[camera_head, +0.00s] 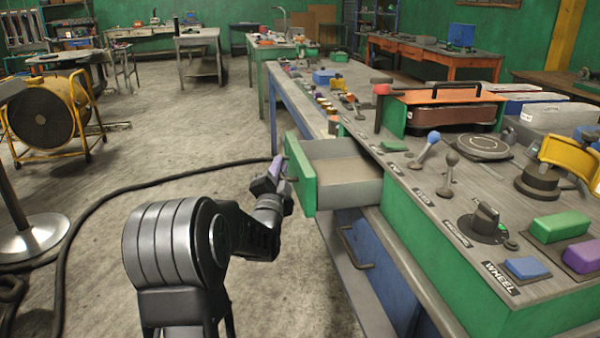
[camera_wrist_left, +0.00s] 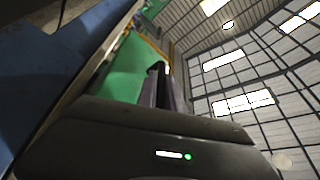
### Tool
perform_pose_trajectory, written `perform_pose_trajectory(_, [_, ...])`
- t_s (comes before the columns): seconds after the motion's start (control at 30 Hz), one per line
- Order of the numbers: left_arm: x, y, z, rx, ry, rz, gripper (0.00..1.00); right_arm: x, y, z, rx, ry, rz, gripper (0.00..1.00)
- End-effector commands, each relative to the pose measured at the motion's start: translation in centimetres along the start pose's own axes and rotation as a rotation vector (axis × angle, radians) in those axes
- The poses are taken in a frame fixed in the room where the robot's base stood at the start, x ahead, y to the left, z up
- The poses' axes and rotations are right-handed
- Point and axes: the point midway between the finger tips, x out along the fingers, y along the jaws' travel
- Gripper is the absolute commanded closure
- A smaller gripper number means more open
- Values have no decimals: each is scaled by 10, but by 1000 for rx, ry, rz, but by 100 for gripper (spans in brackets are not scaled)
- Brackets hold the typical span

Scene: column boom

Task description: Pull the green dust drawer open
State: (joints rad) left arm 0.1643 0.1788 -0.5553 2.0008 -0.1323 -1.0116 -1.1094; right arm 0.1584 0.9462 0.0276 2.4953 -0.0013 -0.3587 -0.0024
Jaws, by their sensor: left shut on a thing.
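The green dust drawer (camera_head: 301,176) stands well out from the front of the workbench console, its pale grey inside showing and looking empty. My left gripper (camera_head: 283,174) is at the outer face of its green front panel, shut, most likely on the drawer's handle, which the fingers hide. In the left wrist view the fingers (camera_wrist_left: 158,85) reach up beside the green panel (camera_wrist_left: 125,72). My right gripper is in neither view.
The console top carries a black knob (camera_head: 485,220), levers (camera_head: 424,150), a yellow clamp-like part (camera_head: 572,158) and coloured blocks. A blue cabinet with a handle (camera_head: 352,246) is below. A yellow fan (camera_head: 48,112) and a black cable (camera_head: 150,182) are on the floor at left.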

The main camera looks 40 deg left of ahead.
Motion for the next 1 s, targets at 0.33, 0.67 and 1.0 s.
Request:
perform_pose_trajectory(0.33, [-3,-2,6,1,0,5,100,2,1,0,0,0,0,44])
perform_pose_trajectory(0.67, [-3,-3,6,1,0,3,80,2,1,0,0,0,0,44])
perform_pose_trajectory(1.0, [-18,-4,6,-1,-1,2,80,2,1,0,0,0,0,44])
